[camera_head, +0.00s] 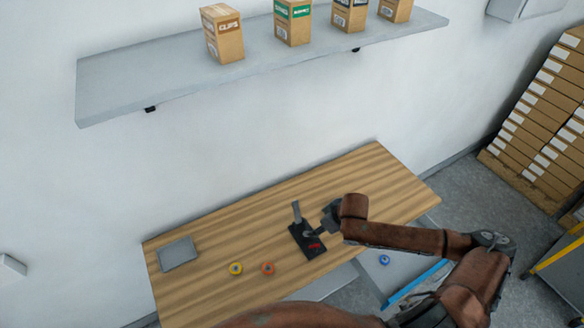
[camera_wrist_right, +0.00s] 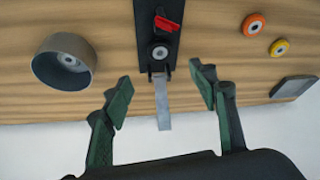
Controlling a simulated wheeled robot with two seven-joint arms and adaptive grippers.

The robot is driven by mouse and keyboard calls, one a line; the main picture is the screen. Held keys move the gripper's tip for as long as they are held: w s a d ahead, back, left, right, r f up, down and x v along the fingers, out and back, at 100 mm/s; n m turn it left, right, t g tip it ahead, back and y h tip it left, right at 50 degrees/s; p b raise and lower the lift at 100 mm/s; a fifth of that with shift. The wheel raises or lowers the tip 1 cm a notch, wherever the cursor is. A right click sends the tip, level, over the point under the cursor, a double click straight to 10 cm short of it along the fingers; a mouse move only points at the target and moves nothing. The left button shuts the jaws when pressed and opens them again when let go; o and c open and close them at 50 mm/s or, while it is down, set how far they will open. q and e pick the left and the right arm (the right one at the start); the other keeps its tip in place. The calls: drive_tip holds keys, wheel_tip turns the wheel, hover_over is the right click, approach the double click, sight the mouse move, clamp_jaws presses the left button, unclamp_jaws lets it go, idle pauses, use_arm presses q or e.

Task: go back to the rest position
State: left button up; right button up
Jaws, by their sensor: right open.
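My right gripper (camera_head: 326,222) is over the table beside a black device (camera_head: 308,246) with a red part and a raised grey metal lever (camera_head: 296,211). In the right wrist view my gripper (camera_wrist_right: 161,92) has its two green-padded fingers spread wide with nothing gripped. The device (camera_wrist_right: 158,42) lies beyond them, and its grey lever (camera_wrist_right: 162,108) reaches into the space between the fingers; I cannot tell whether they touch it. My left gripper is not in view.
An orange roll (camera_head: 268,268), a yellow roll (camera_head: 236,269) and a grey tray (camera_head: 178,253) are on the wooden table (camera_head: 385,180). A grey cylinder (camera_wrist_right: 65,62) stands near the device. A shelf (camera_head: 150,85) holds several boxes above.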

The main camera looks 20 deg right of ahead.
drive_tip(key=s+a+f, duration=0.3)
drive_tip(key=s+a, duration=0.3)
drive_tip(key=a, duration=0.1)
drive_tip(key=s+d+f+m+h, duration=0.15)
drive_tip(key=s+d, duration=0.25)
drive_tip(key=s, duration=0.4)
drive_tip(key=s+d+f+m+h, duration=0.1)
drive_tip(key=s+d+f+m, duration=0.2)
drive_tip(key=s, duration=0.5)
wheel_tip(320, 180, down, 39)
drive_tip(key=s+n+g+b, duration=0.1)
drive_tip(key=s+g+b, duration=0.15)
drive_tip(key=b, duration=0.65)
drive_tip(key=s+f+b, duration=0.5)
drive_tip(key=s+f, duration=1.3)
drive_tip(key=f, duration=0.4)
drive_tip(key=shift+s+n+g+b, duration=0.35)
drive_tip(key=shift+n+g, duration=0.1)
